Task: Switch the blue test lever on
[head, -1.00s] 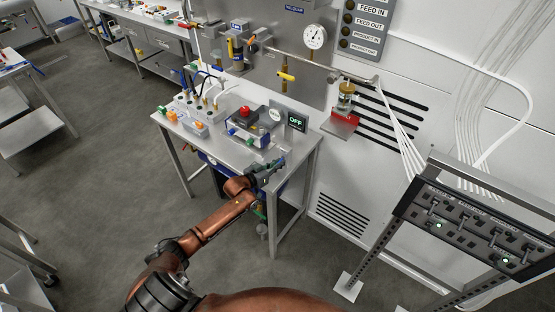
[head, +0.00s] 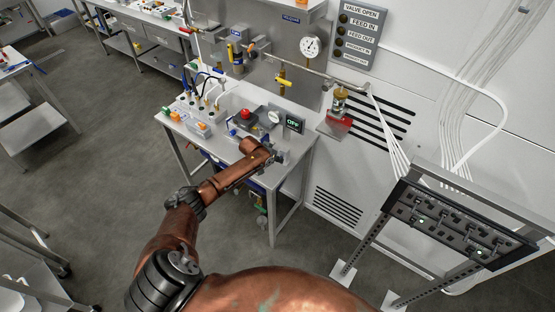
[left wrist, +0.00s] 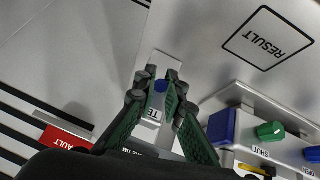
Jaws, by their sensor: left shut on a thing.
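My right gripper is not in view.
A red button (head: 246,114) and a round dial (head: 274,117) stand close behind my gripper. A green knob (left wrist: 270,131) and a blue block (left wrist: 222,126) sit right of the fingers. A switch panel (head: 450,222) stands at the right.

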